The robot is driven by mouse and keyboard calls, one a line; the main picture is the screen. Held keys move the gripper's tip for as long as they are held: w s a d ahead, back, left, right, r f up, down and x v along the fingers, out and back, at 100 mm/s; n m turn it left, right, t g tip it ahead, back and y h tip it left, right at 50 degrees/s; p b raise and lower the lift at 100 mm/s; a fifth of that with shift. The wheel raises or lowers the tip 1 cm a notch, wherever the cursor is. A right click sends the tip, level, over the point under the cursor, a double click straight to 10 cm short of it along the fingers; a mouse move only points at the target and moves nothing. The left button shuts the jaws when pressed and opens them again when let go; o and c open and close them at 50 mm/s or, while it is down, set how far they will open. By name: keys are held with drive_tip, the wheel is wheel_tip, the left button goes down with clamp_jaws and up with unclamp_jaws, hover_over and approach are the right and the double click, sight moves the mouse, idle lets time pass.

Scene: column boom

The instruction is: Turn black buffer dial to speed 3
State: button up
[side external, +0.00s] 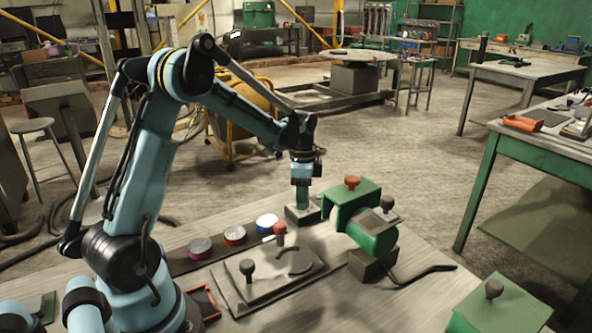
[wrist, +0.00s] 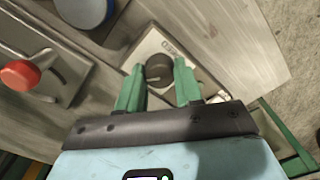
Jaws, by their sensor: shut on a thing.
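The black dial (wrist: 159,67) sits on a pale plate with small printed marks, seen in the wrist view. The marks are too small to read, and so is the dial's setting. My gripper (wrist: 159,72) has its two green fingers on either side of the dial, shut on it. In the side external view my gripper (side external: 302,200) points straight down over a small pale box (side external: 304,214) on the table. There the fingers hide the dial.
A green machine (side external: 362,222) with a red knob (side external: 352,182) and a black knob (side external: 387,202) stands close on the right. A plate with a red-topped lever (side external: 280,228) and a black knob (side external: 247,267) lies in front. Coloured round tins (side external: 235,234) line a dark strip.

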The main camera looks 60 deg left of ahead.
drive_tip(key=shift+m, duration=0.6)
drive_tip(key=o, duration=1.1)
drive_tip(key=shift+c, duration=0.2)
drive_tip(key=shift+r, duration=0.15)
wheel_tip(320, 180, up, 12)
